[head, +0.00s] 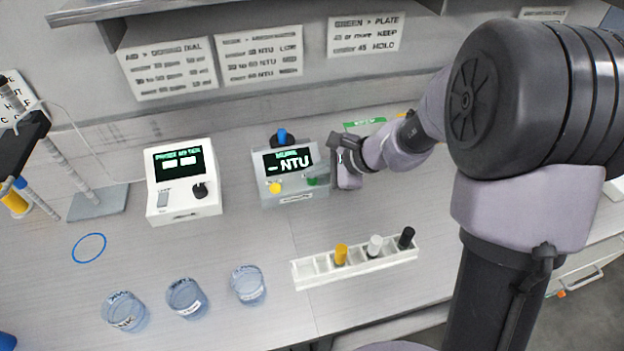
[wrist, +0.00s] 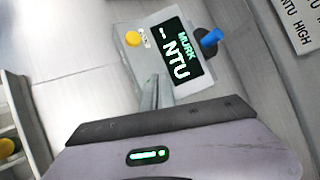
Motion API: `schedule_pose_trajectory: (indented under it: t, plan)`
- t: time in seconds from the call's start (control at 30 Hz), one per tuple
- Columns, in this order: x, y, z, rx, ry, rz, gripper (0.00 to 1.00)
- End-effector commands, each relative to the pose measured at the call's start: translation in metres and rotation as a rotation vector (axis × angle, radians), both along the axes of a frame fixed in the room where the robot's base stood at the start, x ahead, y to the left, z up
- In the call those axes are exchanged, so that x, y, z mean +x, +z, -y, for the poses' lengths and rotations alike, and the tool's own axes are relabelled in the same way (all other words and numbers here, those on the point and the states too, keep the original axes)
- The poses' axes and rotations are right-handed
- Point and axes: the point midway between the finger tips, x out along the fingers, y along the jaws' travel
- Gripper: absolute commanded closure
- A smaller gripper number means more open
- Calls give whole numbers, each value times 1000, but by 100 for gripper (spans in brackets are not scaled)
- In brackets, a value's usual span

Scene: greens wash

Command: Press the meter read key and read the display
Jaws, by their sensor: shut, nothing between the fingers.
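The meter (head: 318,200) is a grey box on the bench, with a dark display (head: 289,161) on its sloped face. The display, also clear in the wrist view (wrist: 174,55), reads "MURK" above "-- NTU", with dashes and no number. A yellow key (head: 275,188) sits at the face's lower left, and it shows in the wrist view (wrist: 133,39). A green key (head: 312,181) sits at the lower right. My gripper (head: 333,160) is shut and empty at the meter's right side, close to the green key. In the wrist view its fingers (wrist: 158,90) hide that key; contact cannot be told.
A blue-capped item (head: 282,136) stands at the meter's back. A white device (head: 182,180) with its own screen is to the left. A white rack (head: 326,270) with yellow, white and black vials and several glass beakers (head: 187,297) stand in front. Signs (head: 260,54) hang behind.

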Motion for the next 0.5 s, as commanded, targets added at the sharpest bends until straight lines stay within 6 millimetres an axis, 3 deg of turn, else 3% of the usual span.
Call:
schedule_pose_trajectory:
  t: [0.5]
  plan:
    - [0, -5, 0, 0, 0, 0, 100]
